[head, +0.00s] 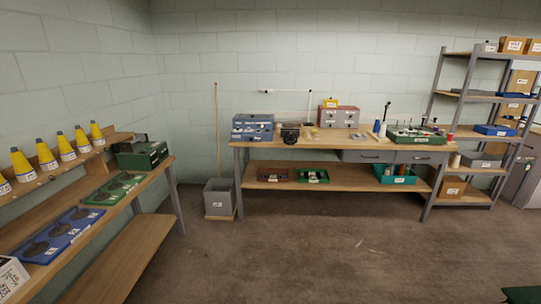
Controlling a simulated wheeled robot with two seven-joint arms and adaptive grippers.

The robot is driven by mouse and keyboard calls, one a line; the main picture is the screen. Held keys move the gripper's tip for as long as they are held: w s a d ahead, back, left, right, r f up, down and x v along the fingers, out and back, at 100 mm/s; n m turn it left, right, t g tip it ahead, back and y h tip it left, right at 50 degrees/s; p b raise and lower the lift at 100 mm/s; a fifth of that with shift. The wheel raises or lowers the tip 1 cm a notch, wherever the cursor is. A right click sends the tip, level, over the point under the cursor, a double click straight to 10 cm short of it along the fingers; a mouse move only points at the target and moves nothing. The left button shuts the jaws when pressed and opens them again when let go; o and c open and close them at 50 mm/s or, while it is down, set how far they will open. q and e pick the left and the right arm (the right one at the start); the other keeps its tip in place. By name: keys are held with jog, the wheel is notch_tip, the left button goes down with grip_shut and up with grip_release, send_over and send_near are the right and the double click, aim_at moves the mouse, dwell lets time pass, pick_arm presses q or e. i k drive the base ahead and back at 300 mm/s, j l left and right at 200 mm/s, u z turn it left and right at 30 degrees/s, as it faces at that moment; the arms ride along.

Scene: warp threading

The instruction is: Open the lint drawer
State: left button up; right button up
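Two grey drawers sit under the right half of the long workbench top: a left drawer (366,156) and a right drawer (420,157). Both look shut, with small dark handles on their fronts. A small cabinet with drawer-like fronts (338,117) stands on the bench top near the wall. Labels are too small to read, so I cannot tell which of these is the lint drawer. Neither of my grippers is in view.
Clear brown floor (300,245) lies before the workbench (290,146). A grey bin (219,197) stands left of it. A side bench (105,200) with yellow cones (47,156) runs along the left. Metal shelving (480,95) stands right. A green object (522,295) shows bottom right.

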aim_at(245, 138)
jog(key=i, duration=2.55)
jog(key=z, duration=0.45)
